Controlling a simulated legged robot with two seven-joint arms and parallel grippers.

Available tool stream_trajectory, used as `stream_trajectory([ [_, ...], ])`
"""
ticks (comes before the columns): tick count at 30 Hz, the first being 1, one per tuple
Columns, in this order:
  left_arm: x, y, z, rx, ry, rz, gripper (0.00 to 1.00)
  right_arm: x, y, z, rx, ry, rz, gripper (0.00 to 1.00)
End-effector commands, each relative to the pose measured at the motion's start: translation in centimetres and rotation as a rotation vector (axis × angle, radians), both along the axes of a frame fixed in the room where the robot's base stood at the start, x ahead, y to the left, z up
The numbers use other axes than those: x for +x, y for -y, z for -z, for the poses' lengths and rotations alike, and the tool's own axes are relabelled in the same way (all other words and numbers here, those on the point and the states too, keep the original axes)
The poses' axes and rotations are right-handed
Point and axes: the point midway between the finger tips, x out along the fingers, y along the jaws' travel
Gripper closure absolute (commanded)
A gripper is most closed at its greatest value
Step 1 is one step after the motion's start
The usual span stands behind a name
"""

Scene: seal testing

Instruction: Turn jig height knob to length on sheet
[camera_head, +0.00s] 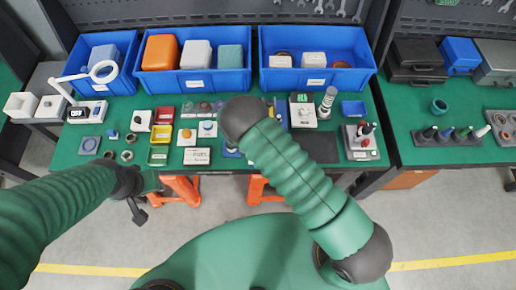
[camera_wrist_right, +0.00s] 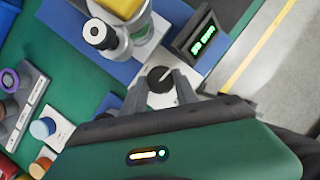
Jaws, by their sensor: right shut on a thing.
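In the right wrist view a small round black knob (camera_wrist_right: 160,78) with a pale pointer line sits on a light grey plate (camera_wrist_right: 163,97). My right gripper (camera_wrist_right: 161,84) is shut on the knob, one finger on each side. A dark display (camera_wrist_right: 202,42) with green digits stands beside it; the digits are too blurred to read surely. In the head view my right arm hides its own gripper and the knob. A white printed card (camera_head: 197,156) lies at the table's front edge, its print too small to read. My left gripper (camera_head: 140,210) hangs in front of the table, its opening unclear.
Small coloured parts and trays crowd the green table (camera_head: 65,150). Blue bins (camera_head: 315,78) line the back. Floor in front is open.

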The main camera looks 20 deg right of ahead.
Motion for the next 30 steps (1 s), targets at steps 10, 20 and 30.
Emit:
stream_trajectory([
  [10,0.0,0.0,2.6,0.0,0.0,0.0,0.64,0.7,-0.1,0.2,0.003,0.01,0.245,1.0],
  [20,0.0,0.0,5.7,0.0,0.0,0.0,0.64,0.9,0.0,0.2,0.003,0.011,0.556,1.0],
  [30,0.0,0.0,7.7,0.0,0.0,0.0,0.64,1.0,0.1,-0.1,0.003,0.011,0.8,1.0],
])
